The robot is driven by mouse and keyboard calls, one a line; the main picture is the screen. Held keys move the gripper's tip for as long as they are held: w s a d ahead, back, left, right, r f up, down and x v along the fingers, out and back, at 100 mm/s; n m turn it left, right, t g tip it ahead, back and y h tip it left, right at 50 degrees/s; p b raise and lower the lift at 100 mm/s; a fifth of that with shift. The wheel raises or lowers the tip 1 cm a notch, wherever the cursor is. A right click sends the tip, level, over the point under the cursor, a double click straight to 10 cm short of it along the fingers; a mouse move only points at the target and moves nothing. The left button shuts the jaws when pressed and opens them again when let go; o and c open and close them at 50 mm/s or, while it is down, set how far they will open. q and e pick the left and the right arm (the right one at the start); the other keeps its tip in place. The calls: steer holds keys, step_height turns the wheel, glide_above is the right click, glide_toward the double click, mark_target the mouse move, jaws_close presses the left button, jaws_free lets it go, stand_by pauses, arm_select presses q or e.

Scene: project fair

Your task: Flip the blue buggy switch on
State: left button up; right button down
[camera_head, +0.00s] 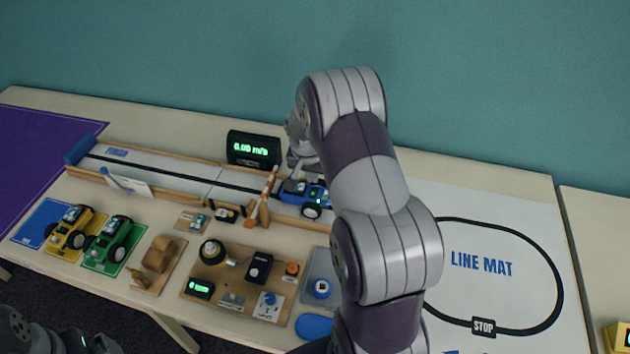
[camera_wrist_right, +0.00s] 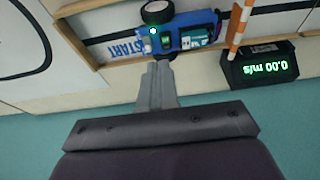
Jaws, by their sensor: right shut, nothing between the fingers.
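The blue buggy (camera_head: 299,189) stands on the track by the striped barrier, partly covered by my right arm in the head view. In the right wrist view the blue buggy (camera_wrist_right: 178,24) has its top parts showing, with a bright green light (camera_wrist_right: 152,31) lit near one wheel. A small dark part with green sits beside that light; I cannot tell for sure that it is the switch. My right gripper (camera_wrist_right: 158,64) is shut and empty, its fingertips right at the buggy's near edge. I cannot tell whether they touch it. My left gripper is out of view.
A speed display (camera_head: 254,149) reading 0.00 stands behind the track, close to the right gripper. An orange-striped barrier (camera_head: 269,182) stands beside the buggy. Yellow (camera_head: 69,227) and green (camera_head: 112,240) buggies are at front left. The line mat (camera_head: 482,285) lies right.

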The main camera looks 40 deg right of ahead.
steer(key=v, duration=0.4)
steer(key=shift+s+a+r, duration=0.2)
steer(key=shift+a+r, duration=0.05)
steer(key=shift+a, duration=0.1)
steer(key=s+a+r+n+y, duration=0.1)
steer(key=s+a+n+y, duration=0.1)
steer(key=s+a+n, duration=0.8)
steer(key=s+a, duration=0.5)
steer(key=a, duration=0.3)
steer(key=shift+s+r+g+y, duration=0.15)
steer(key=shift+r+g+y, duration=0.15)
steer(key=shift+r+g, duration=0.1)
